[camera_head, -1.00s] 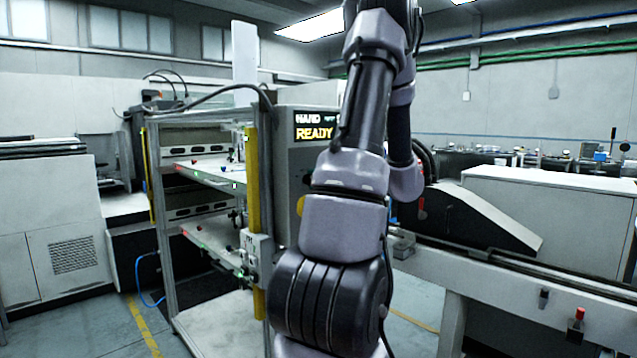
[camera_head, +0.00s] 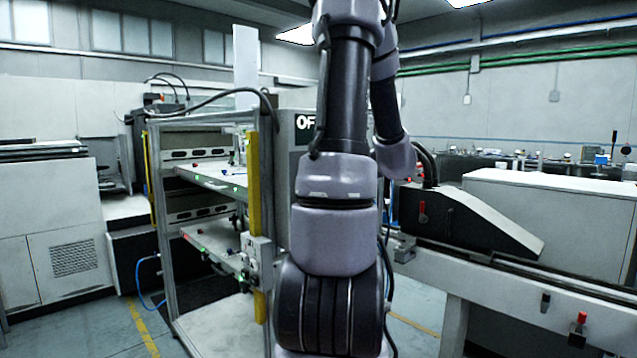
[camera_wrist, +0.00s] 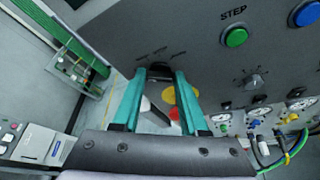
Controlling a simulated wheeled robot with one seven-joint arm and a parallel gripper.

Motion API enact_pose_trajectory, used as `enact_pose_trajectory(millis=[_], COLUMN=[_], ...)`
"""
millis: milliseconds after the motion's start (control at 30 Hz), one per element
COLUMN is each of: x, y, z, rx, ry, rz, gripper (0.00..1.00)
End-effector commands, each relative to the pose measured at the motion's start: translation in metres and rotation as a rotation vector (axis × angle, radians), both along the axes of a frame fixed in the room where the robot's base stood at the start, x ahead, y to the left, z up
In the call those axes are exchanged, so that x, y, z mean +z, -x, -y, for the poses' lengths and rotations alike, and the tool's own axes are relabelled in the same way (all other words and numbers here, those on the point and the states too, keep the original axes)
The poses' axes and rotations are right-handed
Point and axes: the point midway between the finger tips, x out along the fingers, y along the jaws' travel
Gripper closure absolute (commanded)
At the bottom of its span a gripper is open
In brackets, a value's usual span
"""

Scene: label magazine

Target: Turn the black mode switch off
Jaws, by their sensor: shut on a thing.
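In the wrist view, my gripper (camera_wrist: 160,72) has its two teal fingers against the grey machine panel. In the head view, the machine's display (camera_head: 304,123) shows "OF", with the rest hidden behind my arm. The gripper and the switch are hidden in the head view.
A green STEP button (camera_wrist: 235,37), a blue button (camera_wrist: 305,14) and a grey knob (camera_wrist: 253,80) are on the panel at right. A yellow round part (camera_wrist: 170,95) shows between the fingers. A metal frame (camera_head: 162,240) stands left of my arm.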

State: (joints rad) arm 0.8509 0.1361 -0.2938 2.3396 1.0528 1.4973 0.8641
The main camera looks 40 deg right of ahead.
Motion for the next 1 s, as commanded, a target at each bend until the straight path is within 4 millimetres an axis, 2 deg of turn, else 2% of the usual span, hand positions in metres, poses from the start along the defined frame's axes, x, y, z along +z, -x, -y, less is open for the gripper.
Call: enact_pose_trajectory(millis=[333,900,933,1000], x=[-0.0002,-0.0007,-0.0007,-0.0005], y=[0.0004,0.0008,0.0008,0.0007], z=[-0.0022,-0.0021,-0.0021,-0.0022], rx=[0.001,0.0,0.0,0.0], ry=[0.148,0.176,0.176,0.176], rz=[0.009,0.01,0.01,0.01], gripper=[1.0,1.0,0.49,0.27])
